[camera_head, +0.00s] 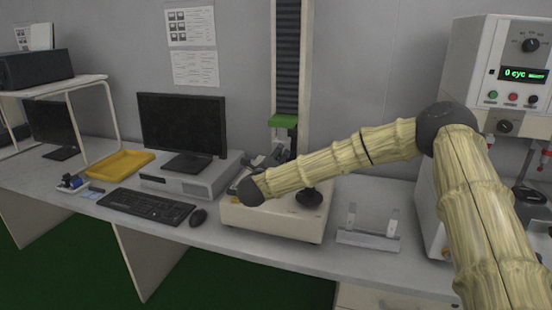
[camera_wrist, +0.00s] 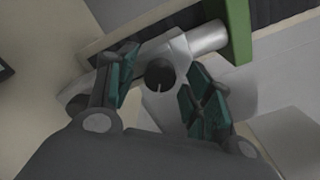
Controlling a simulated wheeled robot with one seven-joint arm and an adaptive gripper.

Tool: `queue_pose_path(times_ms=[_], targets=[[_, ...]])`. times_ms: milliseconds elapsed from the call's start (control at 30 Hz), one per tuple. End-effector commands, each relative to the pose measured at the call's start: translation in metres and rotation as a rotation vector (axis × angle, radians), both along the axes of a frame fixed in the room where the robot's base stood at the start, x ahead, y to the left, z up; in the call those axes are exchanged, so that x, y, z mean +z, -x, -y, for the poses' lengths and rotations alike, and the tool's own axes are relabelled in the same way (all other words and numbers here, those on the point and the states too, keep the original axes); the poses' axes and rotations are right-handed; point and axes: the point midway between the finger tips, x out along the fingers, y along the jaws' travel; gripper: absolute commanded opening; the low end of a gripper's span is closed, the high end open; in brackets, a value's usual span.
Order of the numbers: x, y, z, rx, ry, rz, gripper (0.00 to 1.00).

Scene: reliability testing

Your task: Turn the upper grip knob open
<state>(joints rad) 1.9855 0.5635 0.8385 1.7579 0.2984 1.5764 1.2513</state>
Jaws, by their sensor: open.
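The upper grip (camera_wrist: 178,52) is a silver body whose cylinder runs up to the green crosshead (camera_wrist: 240,30) of the testing machine. Its dark round knob (camera_wrist: 159,72) faces the wrist camera and has a short pale line near its lower edge. My gripper (camera_wrist: 163,86) is open, with one teal-padded finger left of the knob and the other right of it. I cannot tell if either finger touches the knob. In the head view, the crosshead (camera_head: 284,121) is on the tall column, and my gripper (camera_head: 266,161) is below it, partly hidden by my arm.
The tester's cream base (camera_head: 275,222) stands on the bench. A keyboard (camera_head: 146,206), mouse (camera_head: 198,217) and monitor (camera_head: 182,125) are to its left. A white bracket (camera_head: 368,239) and a panel box with a green display (camera_head: 522,74) are to its right.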

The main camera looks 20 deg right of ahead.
Motion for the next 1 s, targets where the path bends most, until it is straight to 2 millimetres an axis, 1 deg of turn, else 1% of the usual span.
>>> queue_pose_path(times_ms=[67,100,167,300,333,667,867,1000], targets=[[-0.0001,0.0001,0.0000,0.000,0.000,0.000,0.51],[-0.0001,0.0002,-0.0001,0.000,0.000,0.000,0.44],[-0.0001,0.0002,-0.0001,0.000,0.000,0.000,0.33],[-0.0002,0.0002,-0.0003,0.000,0.000,0.000,0.08],[-0.0002,0.0002,-0.0003,0.000,0.000,0.000,0.05],[-0.0005,0.0002,-0.0006,0.001,0.030,-0.020,0.05],[0.0001,0.0002,-0.0012,0.002,0.117,-0.077,0.05],[0.0002,0.0002,-0.0013,0.002,0.212,-0.140,0.05]])
